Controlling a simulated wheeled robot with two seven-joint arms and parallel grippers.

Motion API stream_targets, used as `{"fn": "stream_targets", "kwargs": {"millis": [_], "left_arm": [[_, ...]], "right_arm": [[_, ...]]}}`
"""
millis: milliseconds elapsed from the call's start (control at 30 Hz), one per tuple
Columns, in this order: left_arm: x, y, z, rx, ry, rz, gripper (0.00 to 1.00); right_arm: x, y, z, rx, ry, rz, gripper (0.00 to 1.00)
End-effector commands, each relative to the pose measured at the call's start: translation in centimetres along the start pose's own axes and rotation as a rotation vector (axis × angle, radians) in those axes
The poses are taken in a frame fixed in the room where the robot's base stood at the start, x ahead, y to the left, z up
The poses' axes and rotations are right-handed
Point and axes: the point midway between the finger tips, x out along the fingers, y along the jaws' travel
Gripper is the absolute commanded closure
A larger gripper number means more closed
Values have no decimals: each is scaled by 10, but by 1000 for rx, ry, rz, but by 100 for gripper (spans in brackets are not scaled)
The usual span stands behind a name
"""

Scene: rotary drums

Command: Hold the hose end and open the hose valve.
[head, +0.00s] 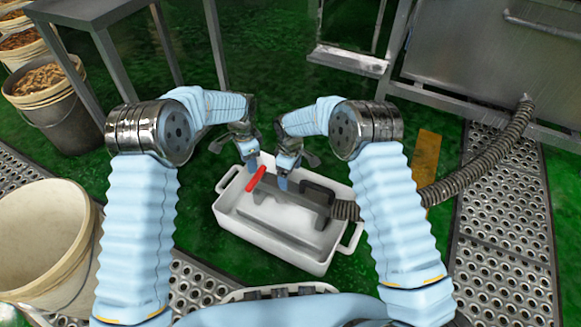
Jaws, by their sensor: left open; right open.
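The hose end (297,198) is a dark grey pipe lying in a white tub (228,219) in the middle of the head view. A red valve handle (256,179) stands out at its left part. The ribbed hose (470,170) runs from the pipe's right end up to a metal machine. My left gripper (252,163) is open close to the red handle; I cannot tell if it touches it. My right gripper (283,182) is open just above the pipe, right of the red handle. The fingertips are small and partly hidden by the wrists.
A large cream bucket (40,240) stands at the lower left. Several buckets (40,85) with contents stand at the upper left beside a grey metal table (85,12). The metal machine (470,50) is at the upper right. Perforated floor plates (500,225) lie on the green floor.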

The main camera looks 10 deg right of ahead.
Motion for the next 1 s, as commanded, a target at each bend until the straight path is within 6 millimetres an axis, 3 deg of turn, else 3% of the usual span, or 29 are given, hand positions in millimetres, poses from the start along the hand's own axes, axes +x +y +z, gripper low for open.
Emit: {"fn": "stream_targets", "kwargs": {"millis": [300, 500, 900, 1000], "left_arm": [[0, 0, 0, 0, 0, 0, 57], [0, 0, 0, 0, 0, 0, 57], [0, 0, 0, 0, 0, 0, 57], [0, 0, 0, 0, 0, 0, 57]], "right_arm": [[71, 0, 1, 0, -1, -2, 11], [99, 0, 1, 1, 0, -2, 11], [108, 0, 0, 1, 2, 0, 11], [108, 0, 0, 1, 2, 0, 23]]}}
